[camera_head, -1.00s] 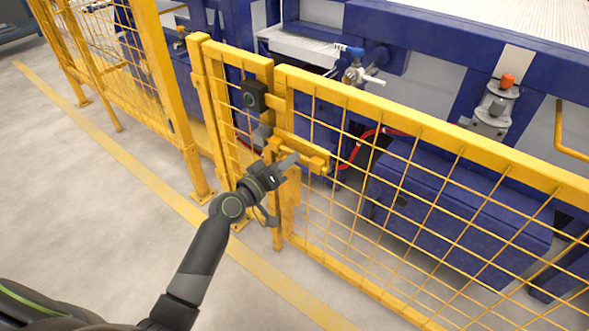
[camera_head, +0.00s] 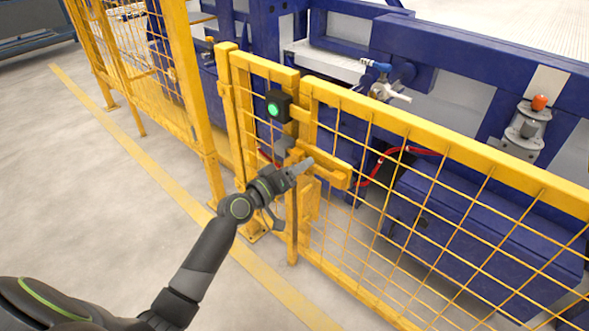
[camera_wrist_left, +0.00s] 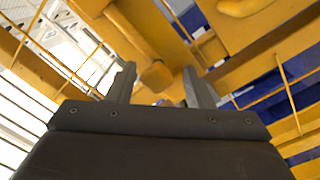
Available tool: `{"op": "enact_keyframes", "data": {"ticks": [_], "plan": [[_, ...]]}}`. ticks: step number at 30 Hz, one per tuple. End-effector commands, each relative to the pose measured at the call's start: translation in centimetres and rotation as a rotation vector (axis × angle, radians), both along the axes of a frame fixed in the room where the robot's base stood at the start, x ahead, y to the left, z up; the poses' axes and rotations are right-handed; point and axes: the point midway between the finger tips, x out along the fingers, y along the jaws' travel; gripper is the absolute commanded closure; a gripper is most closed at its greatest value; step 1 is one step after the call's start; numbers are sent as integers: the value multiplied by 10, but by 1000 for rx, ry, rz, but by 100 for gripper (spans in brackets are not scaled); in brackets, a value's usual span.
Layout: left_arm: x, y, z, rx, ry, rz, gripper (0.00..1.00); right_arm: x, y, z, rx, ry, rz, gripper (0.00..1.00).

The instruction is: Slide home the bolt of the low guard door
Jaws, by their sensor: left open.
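The low guard door (camera_head: 440,130) is a yellow mesh panel, lined up with the yellow fixed panel on its left. The yellow bolt (camera_head: 338,174) lies across the door's left upright near the gap. My left gripper (camera_head: 303,166) is at the bolt's left part, its jaws open. In the left wrist view, a rounded yellow knob, seemingly the bolt's handle (camera_wrist_left: 157,76), shows between the two grey fingers of the gripper (camera_wrist_left: 160,82). Contact with the fingers cannot be told. The bolt's left end is partly hidden by the gripper. My right gripper is not in view.
A black box with a lit green lamp (camera_head: 274,109) sits above the bolt at the gap. Blue machinery (camera_head: 480,225) stands behind the fence. The grey floor (camera_head: 110,210) in front, with a yellow line, is clear.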

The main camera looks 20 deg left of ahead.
Motion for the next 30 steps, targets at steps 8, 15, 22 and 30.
{"op": "enact_keyframes", "data": {"ticks": [8,15,22,30], "plan": [[-26,11,-1,1,3,1,53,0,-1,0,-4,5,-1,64],[-76,32,-2,4,4,1,53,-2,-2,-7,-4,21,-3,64],[-123,52,-4,5,4,0,53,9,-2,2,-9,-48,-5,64],[-151,64,-2,2,1,1,53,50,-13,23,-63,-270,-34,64]]}}
